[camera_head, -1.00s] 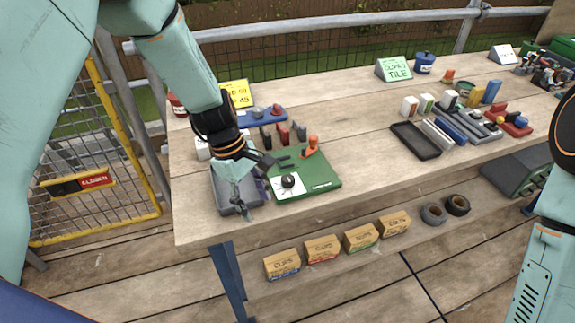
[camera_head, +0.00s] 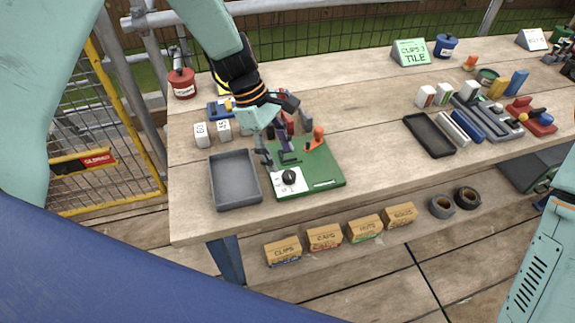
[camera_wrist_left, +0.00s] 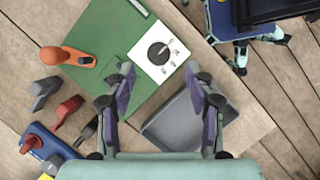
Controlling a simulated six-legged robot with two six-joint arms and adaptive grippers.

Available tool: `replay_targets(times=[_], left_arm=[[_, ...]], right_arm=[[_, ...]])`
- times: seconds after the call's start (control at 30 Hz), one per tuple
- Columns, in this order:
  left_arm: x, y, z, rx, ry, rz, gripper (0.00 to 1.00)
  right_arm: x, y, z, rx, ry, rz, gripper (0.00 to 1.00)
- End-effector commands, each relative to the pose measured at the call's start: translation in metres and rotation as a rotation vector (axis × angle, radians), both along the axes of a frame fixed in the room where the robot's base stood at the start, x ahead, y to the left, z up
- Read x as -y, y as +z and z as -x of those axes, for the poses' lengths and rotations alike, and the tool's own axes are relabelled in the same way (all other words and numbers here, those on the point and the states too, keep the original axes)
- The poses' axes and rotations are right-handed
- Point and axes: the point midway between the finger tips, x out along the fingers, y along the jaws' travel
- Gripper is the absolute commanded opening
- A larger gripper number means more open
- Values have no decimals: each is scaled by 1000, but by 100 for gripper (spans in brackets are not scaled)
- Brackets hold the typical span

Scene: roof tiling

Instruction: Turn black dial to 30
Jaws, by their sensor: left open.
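The black dial (camera_head: 289,177) sits on a white plate (camera_head: 302,186) at the near left corner of the green board (camera_head: 325,168). In the left wrist view the dial (camera_wrist_left: 159,54) shows round, with a light mark on it and small markings on the plate around it; the numbers are too small to read. My left gripper (camera_head: 275,161) is open and empty, above the left part of the board, just behind the dial. In the left wrist view its fingers (camera_wrist_left: 165,85) are spread apart, with the dial beyond the fingertips. My right gripper is not in view.
An orange-handled piece (camera_head: 317,138) stands at the board's far side. A grey tray (camera_head: 235,180) lies left of the board. White blocks (camera_head: 212,130) and a blue rack stand behind the tray. A black tray (camera_head: 429,135) and tools lie at right. Bare wood separates them.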

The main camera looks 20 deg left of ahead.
Motion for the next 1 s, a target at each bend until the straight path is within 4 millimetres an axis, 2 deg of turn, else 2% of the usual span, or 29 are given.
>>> replay_targets(times=[0.1, 0.3, 0.7, 1.0], left_arm=[[8, -21, 4, -4, -3, -2, 54], [18, -43, 5, -1, -3, -1, 54], [22, -51, 1, 0, -2, -1, 54], [22, -51, 1, -1, -1, 0, 29]], right_arm=[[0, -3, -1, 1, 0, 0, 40], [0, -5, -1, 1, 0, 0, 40], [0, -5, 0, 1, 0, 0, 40], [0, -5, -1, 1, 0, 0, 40]])
